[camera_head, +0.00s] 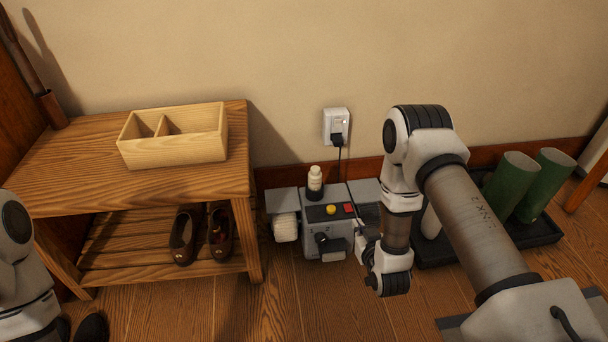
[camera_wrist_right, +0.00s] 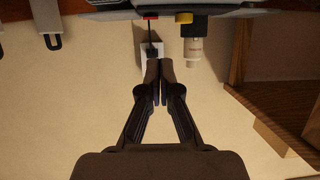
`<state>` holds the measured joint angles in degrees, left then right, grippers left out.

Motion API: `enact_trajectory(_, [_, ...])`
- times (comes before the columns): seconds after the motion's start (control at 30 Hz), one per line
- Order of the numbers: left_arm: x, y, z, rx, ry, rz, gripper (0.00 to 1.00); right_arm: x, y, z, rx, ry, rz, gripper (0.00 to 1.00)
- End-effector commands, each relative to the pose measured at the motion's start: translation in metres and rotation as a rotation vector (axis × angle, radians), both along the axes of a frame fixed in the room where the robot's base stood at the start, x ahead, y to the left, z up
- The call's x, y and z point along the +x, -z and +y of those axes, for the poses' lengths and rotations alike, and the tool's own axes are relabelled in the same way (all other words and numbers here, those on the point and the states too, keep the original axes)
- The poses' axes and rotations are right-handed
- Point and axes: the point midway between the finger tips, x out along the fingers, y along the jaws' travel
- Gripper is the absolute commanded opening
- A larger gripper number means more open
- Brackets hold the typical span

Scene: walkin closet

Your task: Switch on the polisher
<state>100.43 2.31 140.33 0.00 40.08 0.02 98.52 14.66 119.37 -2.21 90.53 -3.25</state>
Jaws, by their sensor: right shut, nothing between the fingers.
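The polisher (camera_head: 313,241) is a grey machine on the floor by the wall, with a white brush roll at its left. A yellow button (camera_head: 331,209) and a red switch (camera_head: 349,208) sit on its dark top panel. Both also show at the top of the upside-down right wrist view, the red switch (camera_wrist_right: 150,17) left of the yellow button (camera_wrist_right: 183,17). My right gripper (camera_head: 358,228) is shut and empty at the polisher's front right. Its fingertips (camera_wrist_right: 160,68) look apart from the switch. Only my left arm shows; its gripper is out of view.
A white bottle (camera_head: 315,180) stands behind the panel. A cable runs up to the wall outlet (camera_head: 337,125). A wooden bench (camera_head: 75,165) with an open box (camera_head: 175,150) and shoes is at left. Green boots (camera_head: 512,182) stand on a black tray (camera_head: 540,234) at right.

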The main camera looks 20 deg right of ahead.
Motion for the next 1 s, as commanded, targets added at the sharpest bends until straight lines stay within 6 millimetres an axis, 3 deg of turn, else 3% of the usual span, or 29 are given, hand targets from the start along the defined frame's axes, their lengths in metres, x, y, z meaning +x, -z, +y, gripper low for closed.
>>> enact_trajectory(0.03, [-0.001, -0.023, 0.0, 0.0, 0.0, 0.002, 0.4, -0.001, -0.021, -0.008, 0.0, 0.016, -0.001, 0.0])
enact_trajectory(0.27, [-0.002, -0.039, 0.0, 0.0, 0.001, 0.004, 0.4, -0.005, -0.033, -0.018, 0.004, 0.039, 0.007, 0.0])
enact_trajectory(0.67, [-0.002, -0.032, 0.0, 0.0, 0.001, 0.003, 0.4, -0.001, -0.026, -0.018, 0.004, 0.038, 0.008, 0.0])
enact_trajectory(1.0, [-0.001, 0.004, 0.0, 0.0, -0.002, 0.002, 0.4, 0.056, 0.0, -0.032, 0.003, 0.038, 0.004, 0.0])
